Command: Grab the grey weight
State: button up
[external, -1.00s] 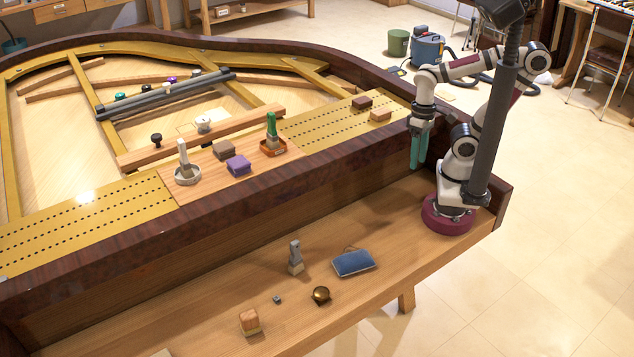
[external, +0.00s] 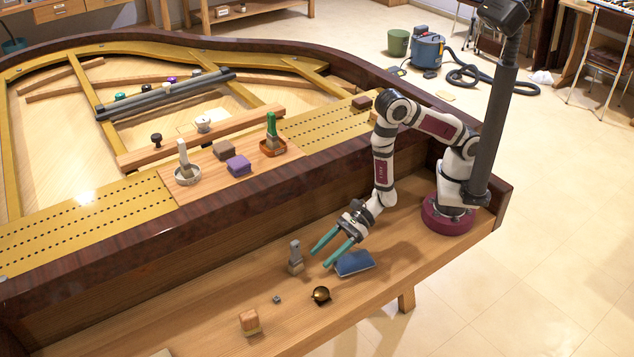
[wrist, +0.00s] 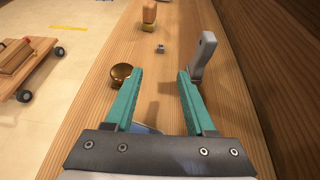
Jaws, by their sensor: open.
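A small grey block (external: 277,299), which looks like the grey weight, rests on the wooden ledge. In the wrist view the grey block (wrist: 160,48) lies ahead of my gripper (wrist: 160,74), roughly in line with the gap between the fingers. My gripper (external: 320,259) has teal fingers, open and empty. It is above the ledge, to the right of and apart from the block in the external view. A taller upright piece with a grey handle (external: 295,258) stands just left of the fingertips; in the wrist view the handle (wrist: 203,55) is beside the right finger.
A brass round piece (external: 321,295) and a wooden block (external: 249,322) sit on the ledge. A blue pad (external: 354,264) lies beneath my gripper, partly hidden. The dark piano wall (external: 200,266) rises behind the ledge. Bare ledge surrounds the small block.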

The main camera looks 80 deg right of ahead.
aim_at(277, 297)
jog(key=x, duration=1.5)
jog(key=shift+w+f, duration=0.1)
grip_shut()
